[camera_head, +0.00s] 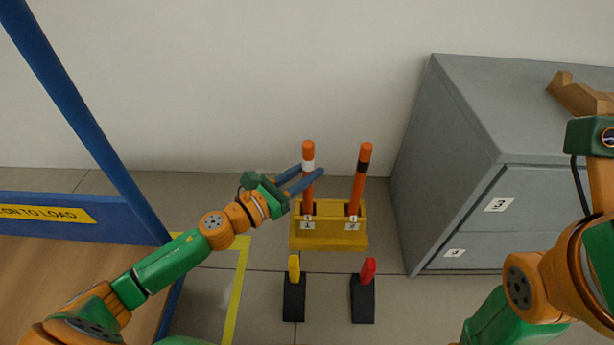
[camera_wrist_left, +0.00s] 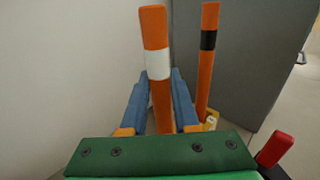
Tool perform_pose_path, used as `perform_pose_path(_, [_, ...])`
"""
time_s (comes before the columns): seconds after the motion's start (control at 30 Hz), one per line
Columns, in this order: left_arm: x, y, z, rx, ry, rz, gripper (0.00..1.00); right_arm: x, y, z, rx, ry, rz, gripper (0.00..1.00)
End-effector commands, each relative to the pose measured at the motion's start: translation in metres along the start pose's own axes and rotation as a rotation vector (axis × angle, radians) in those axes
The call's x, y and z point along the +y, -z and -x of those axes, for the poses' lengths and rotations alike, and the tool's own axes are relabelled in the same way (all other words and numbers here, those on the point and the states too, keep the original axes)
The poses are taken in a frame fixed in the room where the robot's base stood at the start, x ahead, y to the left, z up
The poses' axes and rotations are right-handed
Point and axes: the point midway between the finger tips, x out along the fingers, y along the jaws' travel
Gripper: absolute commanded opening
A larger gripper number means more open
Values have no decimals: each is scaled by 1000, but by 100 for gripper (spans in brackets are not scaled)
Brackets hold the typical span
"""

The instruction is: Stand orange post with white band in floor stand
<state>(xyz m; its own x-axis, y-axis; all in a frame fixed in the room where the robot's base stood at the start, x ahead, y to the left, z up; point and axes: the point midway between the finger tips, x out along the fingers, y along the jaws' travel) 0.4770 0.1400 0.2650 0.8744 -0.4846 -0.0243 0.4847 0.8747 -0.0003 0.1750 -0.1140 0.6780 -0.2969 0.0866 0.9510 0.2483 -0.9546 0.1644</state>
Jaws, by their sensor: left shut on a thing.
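The orange post with the white band (camera_head: 308,160) stands upright in the yellow floor stand (camera_head: 330,241), at the slot labelled 1. My left gripper (camera_head: 312,177) is shut on this post below the white band, its blue fingers on either side. In the left wrist view the post (camera_wrist_left: 155,62) rises between the fingers (camera_wrist_left: 158,100), and its lower end is hidden by my gripper's green body. A second orange post with a black band (camera_head: 363,165) stands in the slot labelled 2; it also shows in the left wrist view (camera_wrist_left: 208,65). My right gripper is not visible, only its arm.
Two black blocks, one with a yellow piece (camera_head: 294,298) and one with a red piece (camera_head: 363,298), sit on the floor before the stand. A grey cabinet (camera_head: 445,200) is on the right, with a wooden holder (camera_head: 580,95) on top. A blue frame (camera_head: 90,110) stands left.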

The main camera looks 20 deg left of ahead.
Motion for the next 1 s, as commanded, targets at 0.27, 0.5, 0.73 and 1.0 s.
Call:
perform_pose_path(0.27, [0,2,0,0,0,0,53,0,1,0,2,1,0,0])
perform_pose_path(0.5, [0,1,0,0,0,0,59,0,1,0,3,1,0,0])
perform_pose_path(0.73, [0,0,12,1,0,4,59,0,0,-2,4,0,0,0])
perform_pose_path(1.0, [0,0,66,4,-1,3,59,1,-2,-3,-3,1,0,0])
